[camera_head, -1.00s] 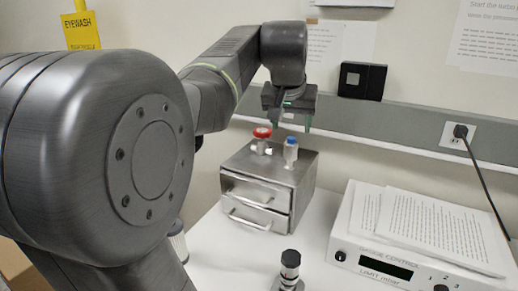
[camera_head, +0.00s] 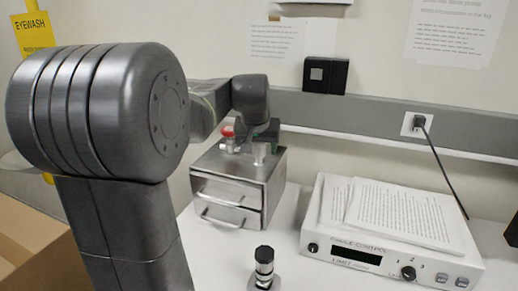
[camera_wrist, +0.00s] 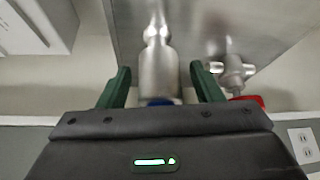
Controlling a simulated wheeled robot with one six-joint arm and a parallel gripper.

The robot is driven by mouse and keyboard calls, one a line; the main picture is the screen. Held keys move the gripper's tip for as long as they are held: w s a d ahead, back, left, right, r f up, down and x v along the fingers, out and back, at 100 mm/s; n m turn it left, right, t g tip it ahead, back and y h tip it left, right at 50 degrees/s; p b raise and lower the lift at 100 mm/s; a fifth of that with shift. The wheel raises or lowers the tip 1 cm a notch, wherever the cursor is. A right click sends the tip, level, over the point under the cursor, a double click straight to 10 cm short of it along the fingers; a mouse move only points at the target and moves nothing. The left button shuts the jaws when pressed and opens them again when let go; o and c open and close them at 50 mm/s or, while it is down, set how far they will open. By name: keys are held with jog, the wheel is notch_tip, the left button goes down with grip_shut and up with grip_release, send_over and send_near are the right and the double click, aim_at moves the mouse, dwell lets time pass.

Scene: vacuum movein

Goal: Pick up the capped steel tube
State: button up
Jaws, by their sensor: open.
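The capped steel tube (camera_head: 259,154) stands on top of a steel drawer box (camera_head: 272,170); in the head view its blue cap is hidden by my gripper (camera_head: 266,134). In the wrist view the silver tube (camera_wrist: 159,66) lies between my two green fingers, with its blue cap near the gripper body. My gripper (camera_wrist: 161,72) is open, with a gap showing between each finger and the tube. A steel fitting with a red knob (camera_head: 228,131) stands beside the tube, and the fitting (camera_wrist: 232,72) is just outside the right finger in the wrist view.
A white control unit (camera_head: 390,250) with papers on top is at the right. A dark cylinder (camera_head: 264,266) stands on the white table in front. The wall ledge (camera_head: 380,124) runs behind the drawer box. An open cardboard box (camera_head: 30,245) is at the lower left.

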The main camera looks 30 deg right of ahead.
jog(key=shift+c, duration=0.2)
jog(key=c, duration=1.1)
jog(key=shift+r, duration=0.1)
